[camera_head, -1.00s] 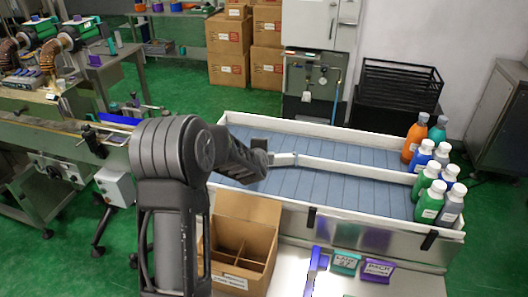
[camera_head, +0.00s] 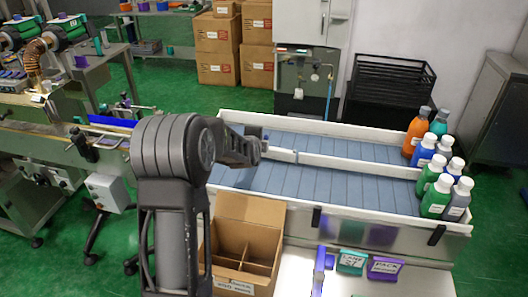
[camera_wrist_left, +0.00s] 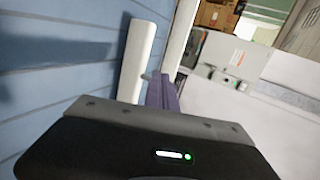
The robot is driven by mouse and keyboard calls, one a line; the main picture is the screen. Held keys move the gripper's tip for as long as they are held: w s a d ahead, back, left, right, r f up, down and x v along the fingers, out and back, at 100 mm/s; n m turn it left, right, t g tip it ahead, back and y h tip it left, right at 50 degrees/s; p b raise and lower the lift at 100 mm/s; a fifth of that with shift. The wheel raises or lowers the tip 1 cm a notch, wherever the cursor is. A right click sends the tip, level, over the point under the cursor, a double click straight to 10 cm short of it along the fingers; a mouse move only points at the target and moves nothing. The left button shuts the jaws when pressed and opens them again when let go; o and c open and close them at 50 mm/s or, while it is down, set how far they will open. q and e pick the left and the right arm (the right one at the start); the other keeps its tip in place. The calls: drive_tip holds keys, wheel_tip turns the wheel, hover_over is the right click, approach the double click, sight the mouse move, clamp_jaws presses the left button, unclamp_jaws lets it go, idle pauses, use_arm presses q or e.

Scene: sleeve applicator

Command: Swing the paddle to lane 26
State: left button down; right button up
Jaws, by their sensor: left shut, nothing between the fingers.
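The white paddle (camera_head: 279,154) is at the left end of the conveyor's white middle divider (camera_head: 360,168). It slants from its pivot toward the back left, across the far lane's side. My left gripper (camera_head: 262,143) is shut and empty, beside the paddle's free end; I cannot tell whether they touch. In the left wrist view, a white bar, seemingly the paddle (camera_wrist_left: 137,58), stands over the blue slats, with a dark purple piece beside it at my gripper's housing. My right gripper is not in view.
Several bottles (camera_head: 437,198) stand at the conveyor's right end, in both lanes. An open divided carton (camera_head: 245,235) stands in front. A teal sign (camera_head: 351,262) and a purple sign (camera_head: 385,267) are on the front table; their lettering is too small to read surely.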

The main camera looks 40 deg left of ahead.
use_arm(q)
drive_tip(key=shift+w+a+b, duration=0.45)
drive_tip(key=shift+w+a, duration=0.1)
drive_tip(key=shift+w, duration=0.35)
drive_tip(key=shift+w+a+b, duration=0.45)
drive_tip(key=shift+w+a, duration=0.05)
drive_tip(key=shift+w, duration=0.35)
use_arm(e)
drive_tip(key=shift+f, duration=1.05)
use_arm(q)
drive_tip(key=shift+s, duration=0.1)
